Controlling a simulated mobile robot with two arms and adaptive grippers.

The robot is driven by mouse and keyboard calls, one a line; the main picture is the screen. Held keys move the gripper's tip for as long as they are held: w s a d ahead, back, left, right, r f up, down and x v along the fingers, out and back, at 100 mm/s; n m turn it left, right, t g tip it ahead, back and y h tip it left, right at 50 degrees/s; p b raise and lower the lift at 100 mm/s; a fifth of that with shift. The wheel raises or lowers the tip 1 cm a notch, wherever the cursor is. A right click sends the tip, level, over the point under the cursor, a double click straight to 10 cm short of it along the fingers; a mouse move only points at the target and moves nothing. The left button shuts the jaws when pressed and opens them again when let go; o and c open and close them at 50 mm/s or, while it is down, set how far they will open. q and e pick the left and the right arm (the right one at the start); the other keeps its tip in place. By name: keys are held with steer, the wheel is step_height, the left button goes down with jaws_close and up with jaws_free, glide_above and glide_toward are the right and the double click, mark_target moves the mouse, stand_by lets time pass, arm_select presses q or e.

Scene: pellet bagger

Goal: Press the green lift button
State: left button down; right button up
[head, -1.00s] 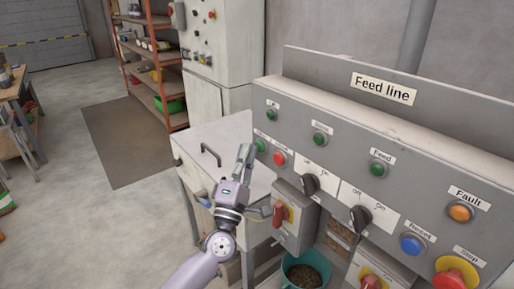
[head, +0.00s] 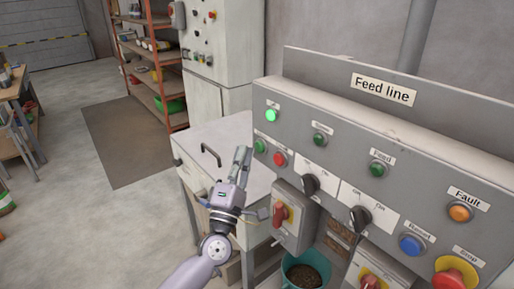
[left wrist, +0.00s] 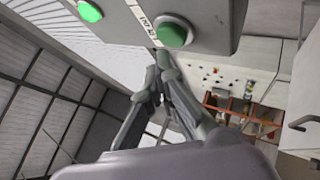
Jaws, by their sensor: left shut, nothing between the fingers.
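A green push button (head: 260,146) sits at the left end of the lower row on the grey panel, with a small label above it that is too small to read here. It shows large in the left wrist view (left wrist: 172,34), dark green with a grey rim. Above it a green lamp (head: 271,115) glows brightly; it also shows in the left wrist view (left wrist: 90,10). My left gripper (head: 243,150) is shut and empty, its fingertips just left of the button with a small gap. The right gripper is not in view.
A red button (head: 280,159) is close to the right of the green one. Black selector knobs (head: 311,185) and a red-handled switch (head: 281,214) stick out nearby. A pale cabinet (head: 222,143) with a handle stands behind my gripper. A teal bucket (head: 292,266) is below.

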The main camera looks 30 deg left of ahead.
arm_select(q)
steer(key=s+a, duration=0.2)
steer(key=s, duration=0.3)
steer(key=shift+s+a, duration=0.15)
steer(key=shift+s, duration=0.15)
stand_by(0.5)
